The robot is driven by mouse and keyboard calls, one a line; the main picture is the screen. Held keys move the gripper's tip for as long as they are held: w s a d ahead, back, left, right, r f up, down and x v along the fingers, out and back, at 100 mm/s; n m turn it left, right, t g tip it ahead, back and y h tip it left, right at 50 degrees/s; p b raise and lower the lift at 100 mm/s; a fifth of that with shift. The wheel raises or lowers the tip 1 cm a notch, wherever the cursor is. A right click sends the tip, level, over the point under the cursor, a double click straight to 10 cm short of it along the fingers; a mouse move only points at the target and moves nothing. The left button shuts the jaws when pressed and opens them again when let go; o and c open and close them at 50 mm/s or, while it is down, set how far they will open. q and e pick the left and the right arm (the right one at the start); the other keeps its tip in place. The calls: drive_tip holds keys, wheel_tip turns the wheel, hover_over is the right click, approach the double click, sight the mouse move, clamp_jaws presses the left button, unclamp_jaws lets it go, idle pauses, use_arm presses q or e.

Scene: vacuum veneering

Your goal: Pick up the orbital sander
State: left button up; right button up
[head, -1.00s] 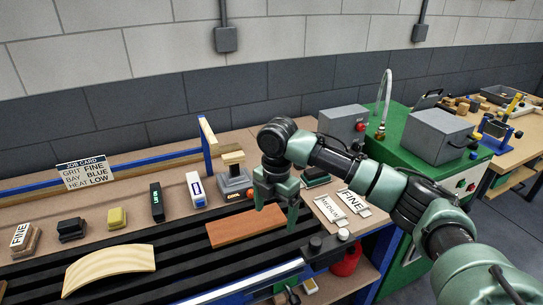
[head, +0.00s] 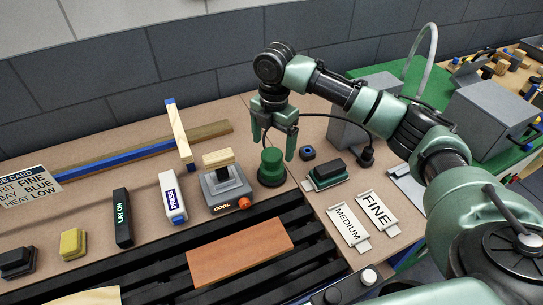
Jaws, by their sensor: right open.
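The orbital sander (head: 271,170) is a dark green, round-bodied tool standing upright on the brown bench top, right of the grey iron. A black cord rises behind my gripper and runs right to a black plug-like piece. My right gripper (head: 274,148) is open and points down, right over the sander. Its fingers are apart near the sander's top, and I cannot tell whether they touch it. My left gripper is not in view.
A grey iron marked COOL (head: 226,188) stands close left. A green block with a black top (head: 327,173) and a small dark blue ringed piece (head: 307,153) lie close right. MEDIUM (head: 347,225) and FINE (head: 377,211) sheets lie in front; a reddish-brown board (head: 238,252) lies on black slats.

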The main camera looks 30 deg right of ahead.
sight(272, 164)
drive_tip(key=shift+f, duration=0.25)
drive_tip(key=shift+s+a+f+p, duration=0.15)
drive_tip(key=shift+f+p, duration=0.1)
drive_tip(key=shift+f, duration=0.35)
drive_tip(key=shift+s+a+f+p, duration=0.1)
drive_tip(key=shift+f+p, duration=0.15)
drive_tip(key=shift+f, duration=0.35)
wheel_tip(272, 164, down, 4)
drive_tip(key=shift+r+p, duration=0.1)
drive_tip(key=shift+p, duration=0.5)
drive_tip(key=shift+f, duration=0.45)
clamp_jaws()
